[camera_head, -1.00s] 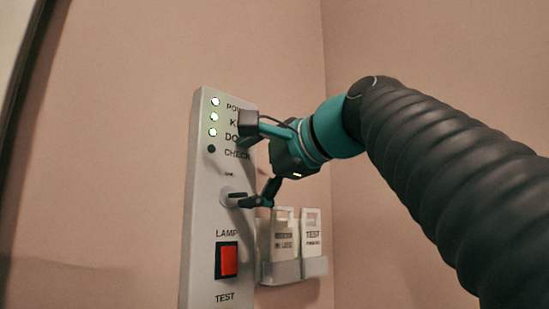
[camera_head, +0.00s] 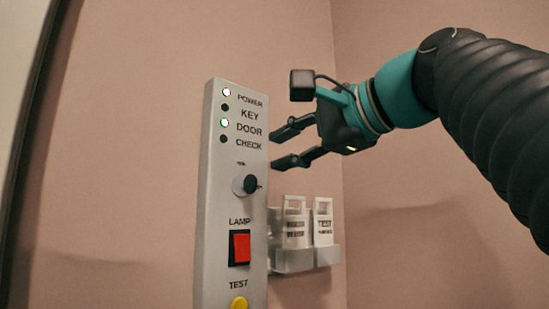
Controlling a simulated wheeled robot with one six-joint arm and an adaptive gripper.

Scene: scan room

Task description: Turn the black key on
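The black key (camera_head: 250,184) sits in a round light switch on the grey wall panel (camera_head: 213,205), between the CHECK light and the LAMP label. I cannot make out its angle clearly. The POWER light (camera_head: 226,92) and the DOOR light (camera_head: 225,123) are lit. The KEY light (camera_head: 225,107) and the CHECK light (camera_head: 223,139) are dark. My gripper (camera_head: 278,149) is up and to the right of the key, apart from it. Its two dark fingers are spread with nothing between them.
A red rocker switch (camera_head: 240,247) and a yellow button (camera_head: 239,303) are below the key. A wall holder (camera_head: 294,262) with white tags stands right of the panel, below my gripper. The wall left of the panel is clear.

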